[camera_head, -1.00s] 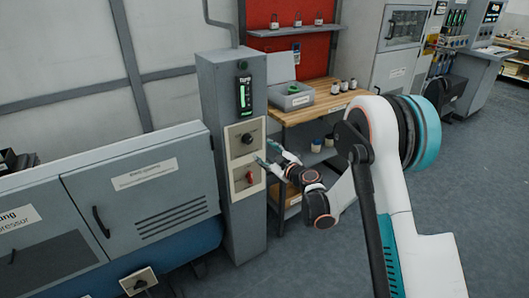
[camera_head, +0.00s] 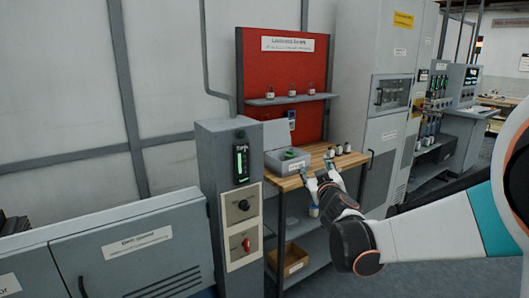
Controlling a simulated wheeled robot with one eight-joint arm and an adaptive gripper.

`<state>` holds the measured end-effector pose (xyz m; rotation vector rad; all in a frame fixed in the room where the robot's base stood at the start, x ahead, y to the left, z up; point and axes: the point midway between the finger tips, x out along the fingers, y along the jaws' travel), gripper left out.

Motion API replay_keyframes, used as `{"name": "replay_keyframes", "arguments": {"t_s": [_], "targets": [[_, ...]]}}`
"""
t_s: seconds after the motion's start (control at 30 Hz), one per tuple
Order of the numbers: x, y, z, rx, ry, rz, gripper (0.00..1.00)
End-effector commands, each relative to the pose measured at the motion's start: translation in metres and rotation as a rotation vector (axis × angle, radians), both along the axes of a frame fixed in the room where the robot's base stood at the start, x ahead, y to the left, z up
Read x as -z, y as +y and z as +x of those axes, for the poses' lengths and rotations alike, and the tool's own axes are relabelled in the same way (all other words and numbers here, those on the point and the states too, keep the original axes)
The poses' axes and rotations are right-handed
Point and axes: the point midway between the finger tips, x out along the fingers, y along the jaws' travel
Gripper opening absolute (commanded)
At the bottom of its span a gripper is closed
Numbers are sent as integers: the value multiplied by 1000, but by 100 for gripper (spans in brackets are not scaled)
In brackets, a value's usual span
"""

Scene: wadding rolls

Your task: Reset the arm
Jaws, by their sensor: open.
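My gripper (camera_head: 318,178) is open at the end of my white and black arm, which reaches in from the right edge. It shows in front of the front edge of a wooden-topped bench (camera_head: 288,184). Nothing shows between the fingers, though they are small in the picture. A grey control cabinet (camera_head: 213,158) stands to the left of my gripper. It carries a green-lit display (camera_head: 241,163), a black knob (camera_head: 243,205) and a red switch (camera_head: 246,244). My gripper is apart from the cabinet.
A grey box (camera_head: 288,162) and several small bottles (camera_head: 338,151) stand on the bench. A cardboard box (camera_head: 291,260) sits on its lower shelf. A red board (camera_head: 285,65) with a shelf is behind. A low grey cabinet (camera_head: 150,265) fills the lower left. Some floor shows right of the bench.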

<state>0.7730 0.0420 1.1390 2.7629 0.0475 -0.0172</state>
Motion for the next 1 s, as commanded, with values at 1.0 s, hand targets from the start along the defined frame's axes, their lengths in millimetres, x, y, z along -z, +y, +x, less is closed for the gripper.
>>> {"name": "replay_keyframes", "arguments": {"t_s": [1.0], "targets": [[84, -62, -357, 272, 802, 297, 54]]}}
